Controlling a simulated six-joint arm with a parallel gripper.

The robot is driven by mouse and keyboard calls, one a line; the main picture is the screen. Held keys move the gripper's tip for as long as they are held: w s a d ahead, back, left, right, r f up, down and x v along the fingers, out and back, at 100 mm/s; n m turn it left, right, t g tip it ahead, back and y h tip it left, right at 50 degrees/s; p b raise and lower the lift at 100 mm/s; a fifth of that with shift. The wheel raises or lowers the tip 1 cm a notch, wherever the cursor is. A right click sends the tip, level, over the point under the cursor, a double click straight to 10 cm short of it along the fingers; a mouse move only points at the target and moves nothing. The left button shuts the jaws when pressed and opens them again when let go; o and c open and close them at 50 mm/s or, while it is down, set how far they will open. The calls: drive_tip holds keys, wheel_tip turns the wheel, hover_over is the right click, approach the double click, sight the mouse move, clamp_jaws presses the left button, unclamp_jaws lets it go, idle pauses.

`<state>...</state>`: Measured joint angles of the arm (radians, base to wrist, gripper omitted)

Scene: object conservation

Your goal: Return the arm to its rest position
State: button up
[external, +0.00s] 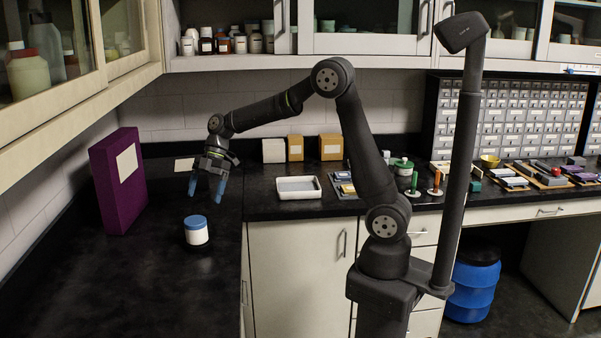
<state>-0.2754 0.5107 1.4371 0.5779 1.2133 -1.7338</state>
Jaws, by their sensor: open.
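My arm reaches to the left from its base at the right of centre, with the elbow raised high. My gripper (206,188) points down with its two blue fingers apart and nothing between them. It hangs above the dark counter (120,270), a little behind and above a white jar with a blue lid (196,231). The jar stands upright on the counter, apart from the fingers. No marker for a rest position shows.
A tall purple box (118,180) stands left of my gripper. A white tray (298,187) and small cartons (295,148) sit to its right. Wall cabinets (365,45) hang above. The front left counter is clear.

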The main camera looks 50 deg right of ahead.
sight(194, 220)
drive_tip(key=shift+d+r, duration=0.1)
drive_tip(key=shift+r, duration=0.05)
drive_tip(key=x, duration=1.2)
drive_tip(key=shift+f, duration=0.3)
wheel_tip(194, 220, up, 3)
drive_tip(key=shift+f, duration=0.1)
drive_tip(key=shift+r, duration=0.7)
drive_tip(key=shift+f, duration=0.1)
